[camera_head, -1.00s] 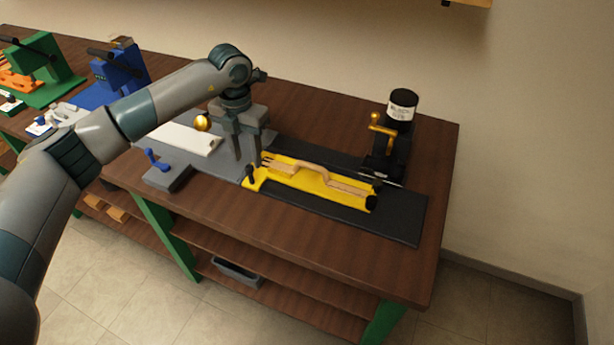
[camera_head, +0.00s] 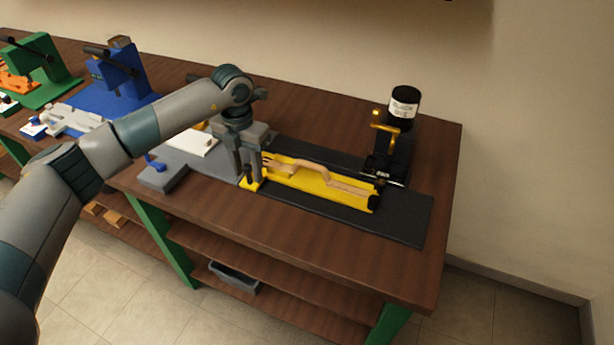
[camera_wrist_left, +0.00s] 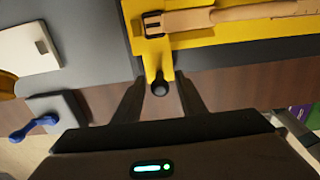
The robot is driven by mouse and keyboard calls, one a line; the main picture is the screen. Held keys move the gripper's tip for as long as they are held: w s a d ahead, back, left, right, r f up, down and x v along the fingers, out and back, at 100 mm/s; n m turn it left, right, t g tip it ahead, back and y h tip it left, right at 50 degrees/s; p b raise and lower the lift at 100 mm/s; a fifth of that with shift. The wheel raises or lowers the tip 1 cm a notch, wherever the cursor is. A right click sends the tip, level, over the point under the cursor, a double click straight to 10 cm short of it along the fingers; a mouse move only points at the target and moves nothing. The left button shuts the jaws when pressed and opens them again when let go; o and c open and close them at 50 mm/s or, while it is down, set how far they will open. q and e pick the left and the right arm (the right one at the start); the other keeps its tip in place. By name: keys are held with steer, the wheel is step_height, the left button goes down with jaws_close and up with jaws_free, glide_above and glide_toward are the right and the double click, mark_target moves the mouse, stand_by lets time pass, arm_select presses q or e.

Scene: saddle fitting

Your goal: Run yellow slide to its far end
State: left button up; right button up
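The yellow slide (camera_head: 312,191) lies on a dark flat base (camera_head: 408,222), with a tan strap (camera_head: 320,172) along it. A small tab with a black knob sticks out at the slide's near left end. My left gripper (camera_head: 250,178) is lowered over this tab. In the left wrist view, the black knob (camera_wrist_left: 160,87) stands between the two spread fingers (camera_wrist_left: 158,105), with gaps on both sides. It also shows the yellow slide (camera_wrist_left: 225,38) and the strap's dark buckle. My right gripper is out of view.
A black press with a gold handle (camera_head: 385,124) and a labelled black cylinder (camera_head: 404,103) stands at the slide's far right end. A grey block with a blue lever (camera_head: 160,175) and a white plate (camera_head: 200,143) lie left. Blue (camera_head: 122,75) and green fixtures stand farther left.

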arm_select(q)
steer(key=c, duration=0.8)
steer(key=shift+d, duration=0.1)
steer(key=shift+s+d, duration=0.3)
steer(key=shift+d, duration=0.45)
steer(key=shift+s+d, duration=0.3)
steer(key=shift+d, duration=0.5)
steer(key=shift+s+d+b, duration=0.25)
steer(key=shift+d+b, duration=0.05)
steer(key=shift+d, duration=0.5)
